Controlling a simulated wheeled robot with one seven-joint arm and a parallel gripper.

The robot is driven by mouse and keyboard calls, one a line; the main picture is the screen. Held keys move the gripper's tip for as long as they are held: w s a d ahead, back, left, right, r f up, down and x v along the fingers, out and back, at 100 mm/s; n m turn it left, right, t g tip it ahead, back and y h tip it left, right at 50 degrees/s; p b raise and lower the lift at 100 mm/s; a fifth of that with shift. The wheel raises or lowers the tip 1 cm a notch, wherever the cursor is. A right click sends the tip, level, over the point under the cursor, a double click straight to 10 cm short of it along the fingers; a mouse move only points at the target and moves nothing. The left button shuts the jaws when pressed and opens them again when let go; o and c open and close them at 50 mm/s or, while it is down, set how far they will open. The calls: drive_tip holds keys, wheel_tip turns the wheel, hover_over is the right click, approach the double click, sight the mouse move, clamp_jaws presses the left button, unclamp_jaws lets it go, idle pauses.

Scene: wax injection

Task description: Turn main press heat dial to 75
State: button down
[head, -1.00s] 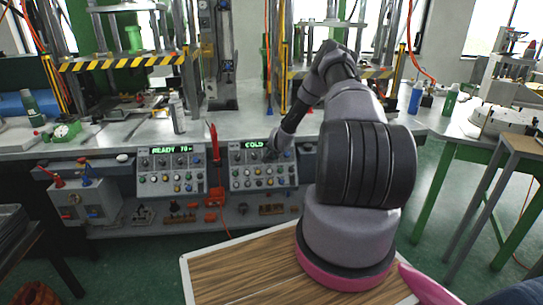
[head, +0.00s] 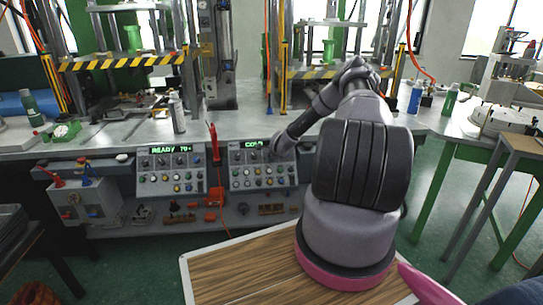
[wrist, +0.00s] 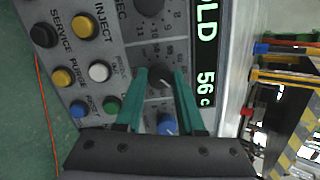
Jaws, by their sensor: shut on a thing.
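The right control panel (head: 262,172) stands at the front of the bench in the head view, with rows of knobs and buttons. Its green display (wrist: 206,57) reads COLD and 56 C in the wrist view. My gripper (wrist: 162,71) has its two teal fingers on either side of a dark dial (wrist: 159,79) with a printed scale around it, and is shut on it. The fingers partly hide the dial and its scale. A blue knob (wrist: 167,124) sits between the fingers nearer the palm. In the head view my arm hides part of the panel's upper right.
The left control panel (head: 171,170) shows READY and a number near 70. Buttons, including a white one (wrist: 99,71), lie beside my left finger. A spray bottle (head: 177,113) stands on the bench above.

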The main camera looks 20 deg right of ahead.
drive_tip(key=shift+m, duration=1.2)
drive_tip(key=c, duration=0.5)
unclamp_jaws()
drive_tip(key=shift+s, duration=0.1)
drive_tip(key=v, duration=1)
drive_tip(key=shift+s+a+r, duration=0.1)
drive_tip(key=shift+s, duration=0.25)
